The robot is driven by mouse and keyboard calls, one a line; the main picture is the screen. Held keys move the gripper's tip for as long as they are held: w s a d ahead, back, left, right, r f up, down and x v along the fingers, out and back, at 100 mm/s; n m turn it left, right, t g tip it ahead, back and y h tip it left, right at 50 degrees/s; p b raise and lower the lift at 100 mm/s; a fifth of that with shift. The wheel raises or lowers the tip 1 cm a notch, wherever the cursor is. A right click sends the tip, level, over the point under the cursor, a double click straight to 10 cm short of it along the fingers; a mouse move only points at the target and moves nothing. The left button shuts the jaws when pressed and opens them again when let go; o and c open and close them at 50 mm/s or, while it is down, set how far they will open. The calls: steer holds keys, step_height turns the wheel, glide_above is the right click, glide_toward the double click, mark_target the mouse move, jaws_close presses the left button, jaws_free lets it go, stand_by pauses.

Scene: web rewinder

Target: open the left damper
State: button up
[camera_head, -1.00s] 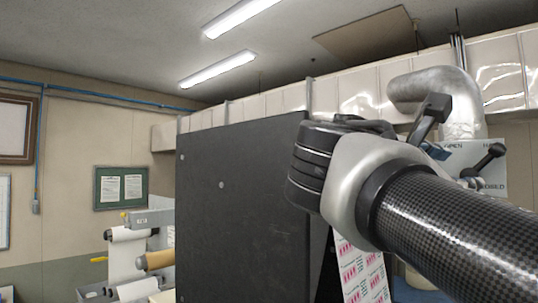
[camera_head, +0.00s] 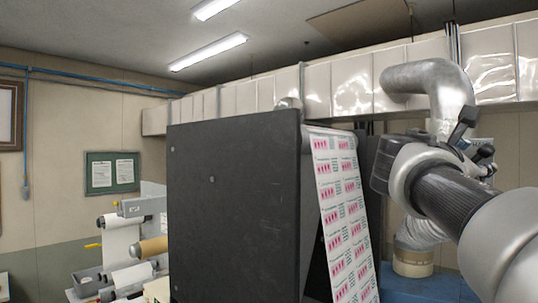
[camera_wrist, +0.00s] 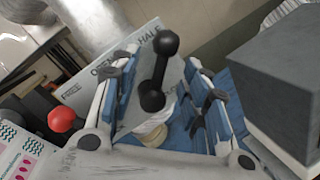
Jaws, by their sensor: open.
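The damper handle (camera_wrist: 161,70), a black bar with a round knob at each end, stands between my gripper's spread fingers in the wrist view. My gripper (camera_wrist: 160,58) is open, with blue pads on both sides of the handle; contact cannot be made out. The handle's upper knob is near HALF. In the head view, a black handle (camera_head: 484,153) shows below the silver duct pipe (camera_head: 440,85), and my wrist mostly hides my fingers.
A large black machine panel (camera_head: 235,210) and printed web (camera_head: 343,210) stand left of my arm. A red knob (camera_wrist: 62,119) is left of my fingers. A grey box-like block (camera_wrist: 275,90) is close on the right. A flexible hose (camera_head: 416,235) hangs below.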

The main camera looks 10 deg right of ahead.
steer(key=shift+x, duration=0.95)
jaws_close()
